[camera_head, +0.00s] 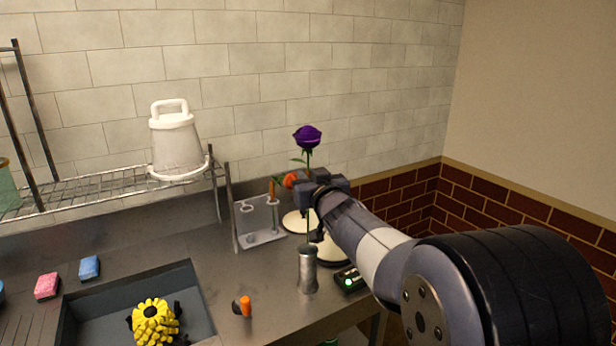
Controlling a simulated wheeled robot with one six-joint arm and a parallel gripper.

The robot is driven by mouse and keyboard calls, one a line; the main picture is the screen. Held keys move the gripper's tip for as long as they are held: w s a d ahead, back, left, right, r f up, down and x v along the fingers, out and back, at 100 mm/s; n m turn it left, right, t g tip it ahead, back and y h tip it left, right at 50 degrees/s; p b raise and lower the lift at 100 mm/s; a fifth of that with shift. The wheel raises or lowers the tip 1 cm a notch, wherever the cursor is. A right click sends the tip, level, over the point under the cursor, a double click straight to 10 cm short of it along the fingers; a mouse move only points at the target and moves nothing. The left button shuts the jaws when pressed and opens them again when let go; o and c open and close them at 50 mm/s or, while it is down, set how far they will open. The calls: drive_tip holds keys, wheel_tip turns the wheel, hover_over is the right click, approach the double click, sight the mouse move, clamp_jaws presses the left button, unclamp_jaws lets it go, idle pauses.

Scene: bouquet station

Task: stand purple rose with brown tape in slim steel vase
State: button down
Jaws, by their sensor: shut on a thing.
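The purple rose (308,137) is upright, with its dark bloom and green leaves above my gripper (308,190). My gripper is shut on its stem. The stem shows again below the jaws and runs down to the mouth of the slim steel vase (308,272). I cannot tell whether the stem's end is inside the mouth or just at it. No brown tape can be made out; the jaws hide part of the stem. The vase stands upright on the steel counter, below my gripper.
A clear rack (261,224) holding an orange flower (290,180) stands behind the vase to the left. A dark device with a green light (349,279) sits close right of the vase. An orange-handled tool (244,306) lies left. A sink (92,306) holds a yellow flower-like object (154,322).

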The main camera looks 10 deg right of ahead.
sight(308, 226)
drive_tip(key=shift+f+b, duration=4.25)
drive_tip(key=shift+f, duration=1.1)
drive_tip(key=shift+f+b, duration=1.15)
drive_tip(key=shift+f, duration=0.15)
drive_tip(key=c, duration=1.3)
unclamp_jaws()
drive_tip(key=shift+c, duration=0.2)
drive_tip(key=shift+o, duration=0.5)
drive_tip(key=o, duration=0.5)
drive_tip(key=shift+o, duration=0.2)
